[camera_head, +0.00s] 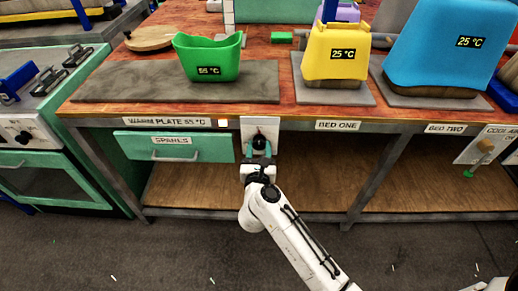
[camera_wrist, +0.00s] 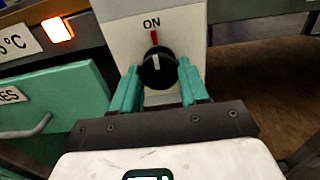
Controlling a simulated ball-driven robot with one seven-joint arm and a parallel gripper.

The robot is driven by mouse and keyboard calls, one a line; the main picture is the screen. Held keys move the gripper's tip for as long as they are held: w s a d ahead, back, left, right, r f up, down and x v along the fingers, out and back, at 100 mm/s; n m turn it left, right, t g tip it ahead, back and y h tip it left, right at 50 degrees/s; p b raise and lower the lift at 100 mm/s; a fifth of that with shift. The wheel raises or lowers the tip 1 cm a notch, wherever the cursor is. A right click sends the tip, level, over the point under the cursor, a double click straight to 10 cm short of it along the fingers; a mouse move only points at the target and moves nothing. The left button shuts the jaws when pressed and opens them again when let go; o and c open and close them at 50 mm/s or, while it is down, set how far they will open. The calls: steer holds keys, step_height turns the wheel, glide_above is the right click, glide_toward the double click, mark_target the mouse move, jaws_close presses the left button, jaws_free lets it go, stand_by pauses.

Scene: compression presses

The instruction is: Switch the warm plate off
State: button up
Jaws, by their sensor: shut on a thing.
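The warm plate (camera_head: 110,84) is a grey slab on the workbench, with the label "WARM PLATE 55 °C" (camera_head: 167,121) on the bench edge below it. A lamp (camera_head: 223,122) beside the label glows orange, and it also shows in the wrist view (camera_wrist: 58,30). A black knob (camera_wrist: 157,69) sits on a white panel (camera_wrist: 118,33) under "ON", its pale mark pointing up towards a red line. My gripper (camera_head: 259,151) is at the panel in the head view. In the wrist view its teal fingers (camera_wrist: 157,85) are shut on the knob, one at each side.
A green container (camera_head: 208,65) reading 55 °C stands on the warm plate. A yellow container (camera_head: 335,55) and a blue one (camera_head: 440,45) stand to the right. A "SPARES" drawer (camera_head: 200,147) is just left of the panel, and an open shelf (camera_head: 310,175) lies below.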

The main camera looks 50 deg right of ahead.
steer(key=shift+p, duration=0.3)
steer(key=n+p, duration=0.2)
steer(key=p, duration=0.1)
steer(key=shift+r+n, duration=0.25)
steer(key=shift+n, duration=0.15)
steer(key=n+p, duration=0.3)
steer(key=shift+n+p, duration=0.3)
steer(key=n+p, duration=0.3)
steer(key=shift+n, duration=0.3)
steer(key=n+p, duration=0.3)
steer(key=n, duration=0.1)
steer(key=shift+n, duration=0.3)
steer(key=n+p, duration=0.2)
steer(key=n, duration=0.2)
steer(key=shift+n+p, duration=0.3)
steer(key=n+p, duration=0.2)
steer(key=n, duration=0.2)
steer(key=shift+f+n, duration=0.15)
steer(key=shift+n, duration=0.15)
steer(key=shift+s, duration=0.1)
steer(key=o, duration=1)
